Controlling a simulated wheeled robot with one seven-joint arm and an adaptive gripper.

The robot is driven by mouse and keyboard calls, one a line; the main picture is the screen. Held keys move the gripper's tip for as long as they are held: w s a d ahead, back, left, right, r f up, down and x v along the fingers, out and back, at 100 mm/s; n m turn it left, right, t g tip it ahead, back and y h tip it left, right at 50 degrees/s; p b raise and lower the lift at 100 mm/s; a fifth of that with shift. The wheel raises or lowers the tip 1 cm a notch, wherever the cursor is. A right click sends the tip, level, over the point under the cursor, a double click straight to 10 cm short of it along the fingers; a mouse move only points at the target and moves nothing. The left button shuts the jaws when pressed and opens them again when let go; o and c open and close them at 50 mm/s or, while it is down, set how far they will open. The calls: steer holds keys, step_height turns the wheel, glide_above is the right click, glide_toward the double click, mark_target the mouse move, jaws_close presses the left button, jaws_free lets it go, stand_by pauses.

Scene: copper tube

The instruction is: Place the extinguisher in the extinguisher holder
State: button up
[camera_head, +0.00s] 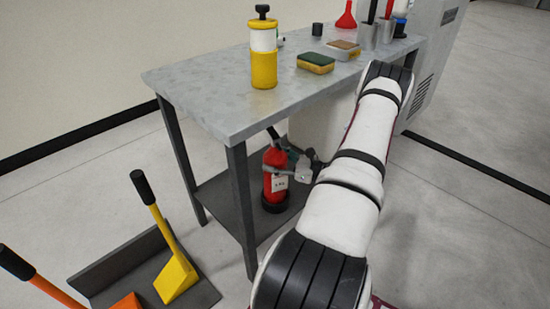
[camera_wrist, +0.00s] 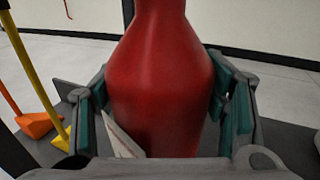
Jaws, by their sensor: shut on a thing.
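The red extinguisher (camera_head: 273,172) stands about upright under the table top, over the lower shelf, with a white label and dark hose or handle at its top. Its red body fills the wrist view (camera_wrist: 160,70). My gripper (camera_head: 291,172) reaches it from the right and is shut around its body, with teal pads on both sides in the wrist view (camera_wrist: 162,105). A black ring (camera_head: 273,207) shows at the extinguisher's foot; I cannot tell whether it is the holder or the extinguisher's own base, nor whether it is fully seated.
The grey table (camera_head: 205,95) carries a yellow-white bottle (camera_head: 264,68), a sponge (camera_head: 315,63) and cups.

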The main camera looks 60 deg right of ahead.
steer(key=shift+f+b, duration=0.4)
steer(key=shift+f, duration=0.55)
steer(key=shift+r, duration=0.1)
steer(key=o, duration=2)
steer(key=shift+f, duration=0.25)
steer(key=shift+c, duration=0.2)
steer(key=shift+s+r, duration=0.15)
steer(key=s+d+p, duration=0.1)
steer(key=s+p, duration=0.2)
steer(key=s, duration=0.8)
steer(key=shift+s+d, duration=0.3)
steer(key=shift+d, duration=0.1)
